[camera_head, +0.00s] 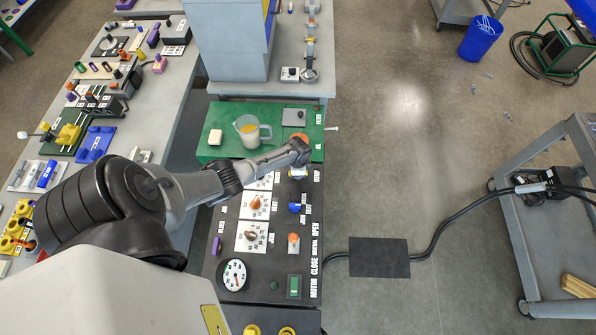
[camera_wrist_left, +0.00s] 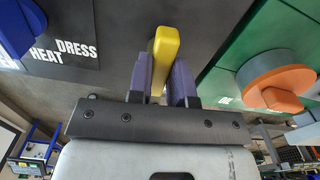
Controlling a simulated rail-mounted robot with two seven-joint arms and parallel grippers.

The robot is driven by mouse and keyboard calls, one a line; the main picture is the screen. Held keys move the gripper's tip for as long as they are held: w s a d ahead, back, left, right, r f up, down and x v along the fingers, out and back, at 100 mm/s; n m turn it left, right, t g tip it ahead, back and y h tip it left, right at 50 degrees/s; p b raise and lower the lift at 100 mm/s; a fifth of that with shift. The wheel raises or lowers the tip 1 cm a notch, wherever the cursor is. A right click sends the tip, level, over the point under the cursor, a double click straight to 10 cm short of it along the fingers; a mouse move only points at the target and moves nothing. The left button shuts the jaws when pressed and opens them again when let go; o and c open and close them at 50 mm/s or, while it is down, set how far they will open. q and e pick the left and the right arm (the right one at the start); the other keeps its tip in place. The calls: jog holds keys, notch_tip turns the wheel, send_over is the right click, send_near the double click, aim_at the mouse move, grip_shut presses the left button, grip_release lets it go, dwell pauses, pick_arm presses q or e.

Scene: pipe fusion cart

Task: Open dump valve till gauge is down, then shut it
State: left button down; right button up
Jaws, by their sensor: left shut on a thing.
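A dark control panel (camera_head: 224,250) carries a round white gauge (camera_head: 234,274) at its near left; its needle is too small to read surely. My left gripper (camera_head: 300,160) is over the far right of the panel, near the green mat. In the left wrist view its purple fingers close on both sides of a yellow handle (camera_wrist_left: 164,48), which I take to be the dump valve's. The handle's base is hidden behind the fingers. In the head view my gripper hides most of this valve. My right gripper is not in view.
The green mat (camera_head: 208,118) holds a jug (camera_head: 250,132) and an orange round part (camera_wrist_left: 276,88).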

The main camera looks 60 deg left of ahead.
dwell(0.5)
pick_arm(q)
jog(key=c, duration=1)
grip_release()
jog(key=shift+c, duration=0.2)
notch_tip(320, 180, up, 14)
jog(key=p, duration=0.2)
jog(key=shift+f, duration=0.1)
